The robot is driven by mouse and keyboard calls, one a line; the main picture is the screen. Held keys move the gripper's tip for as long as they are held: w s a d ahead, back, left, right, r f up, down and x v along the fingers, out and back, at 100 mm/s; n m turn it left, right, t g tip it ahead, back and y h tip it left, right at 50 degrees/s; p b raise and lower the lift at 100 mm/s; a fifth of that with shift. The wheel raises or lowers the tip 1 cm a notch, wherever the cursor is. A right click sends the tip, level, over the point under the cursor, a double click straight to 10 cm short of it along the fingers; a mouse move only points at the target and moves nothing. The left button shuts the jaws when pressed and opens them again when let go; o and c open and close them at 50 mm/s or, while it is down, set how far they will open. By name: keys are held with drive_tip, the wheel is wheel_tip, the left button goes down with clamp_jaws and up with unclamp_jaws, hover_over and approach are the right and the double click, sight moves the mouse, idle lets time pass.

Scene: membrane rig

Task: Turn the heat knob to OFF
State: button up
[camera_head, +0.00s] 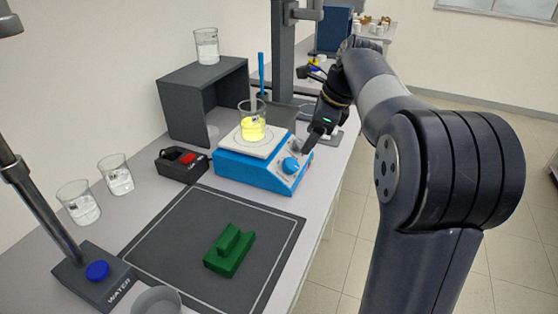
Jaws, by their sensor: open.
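A blue hotplate (248,174) with a white top stands on the bench and carries a beaker of yellow liquid (252,128). A blue knob (291,165) is on its front panel. A second, greyish knob (297,145) seems to sit farther back on the panel, partly hidden by my gripper. My gripper (308,146) is open, pointing down at the panel's far end, close to this second knob. I cannot tell whether they touch. The panel labels are too small to read, so which knob is for heat and its setting do not show.
A black box with a red switch (184,161) stands left of the hotplate. A dark mat (170,235) with a green block (229,250) lies in front. Beakers (116,175) and a water tap stand (97,279) are at left. A dark open shelf (182,104) stands behind.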

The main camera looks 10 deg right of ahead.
sight(293, 164)
drive_tip(key=b+x, duration=0.1)
drive_tip(key=x, duration=0.9)
drive_tip(key=shift+w+a+f, duration=0.1)
drive_tip(key=shift+f, duration=0.2)
drive_tip(key=c, duration=1)
